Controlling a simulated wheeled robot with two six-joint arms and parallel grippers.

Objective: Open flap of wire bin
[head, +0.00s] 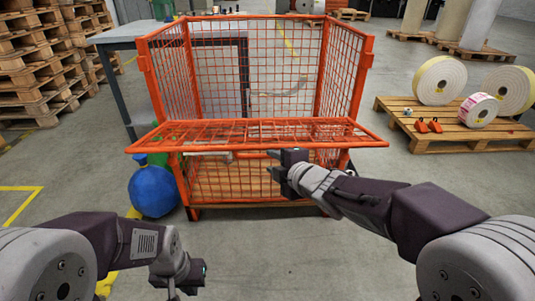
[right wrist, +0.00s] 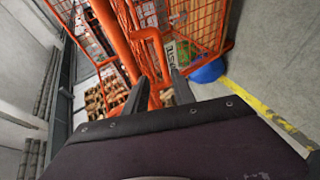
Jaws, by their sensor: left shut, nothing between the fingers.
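The orange wire bin (head: 189,185) stands in the middle of the head view. Its front flap (head: 262,133) is folded outward and lies nearly flat, its front bar sticking out past both sides of the bin. My right gripper (head: 276,168) is just below the flap's front bar, before the lower front mesh. In the right wrist view its two fingers (right wrist: 160,95) are apart, with orange bars just beyond and between them; I cannot tell whether they touch. My left gripper (head: 192,283) is low at the front left, away from the bin, shut and empty.
A blue ball-like object (head: 153,191) sits on the floor against the bin's left side. A grey table (head: 118,37) stands behind it. Wooden pallets (head: 35,60) are stacked at left; a pallet with label rolls (head: 438,82) is at right. The floor in front is clear.

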